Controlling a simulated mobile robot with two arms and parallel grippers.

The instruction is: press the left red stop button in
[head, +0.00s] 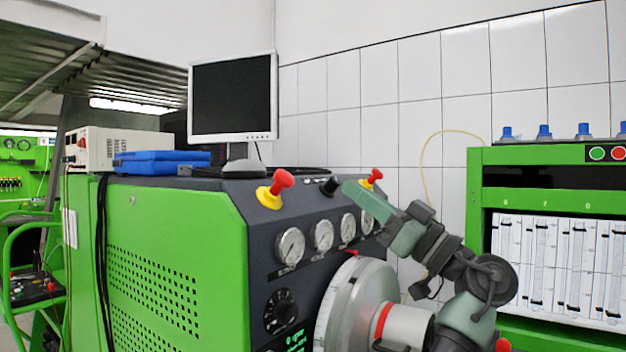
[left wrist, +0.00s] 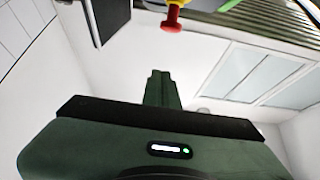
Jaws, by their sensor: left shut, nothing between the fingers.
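The left red stop button (head: 283,180) has a mushroom head on a yellow collar (head: 268,198) and stands on the dark sloped panel of the green test bench. A second red button (head: 376,174) with a yellow collar is farther right on the panel. My left gripper (head: 350,189) is shut and empty. In the head view its tips are to the right of the left button, apart from it, close to a black knob (head: 330,186). In the left wrist view the shut fingers (left wrist: 159,76) point up toward a red button (left wrist: 172,20), with a gap between. My right gripper is not in view.
A monitor (head: 233,97) and a blue case (head: 161,162) stand on the bench top. Several gauges (head: 291,246) and a large round metal housing (head: 345,305) are below the buttons. A green flowmeter cabinet (head: 476,230) stands at the right.

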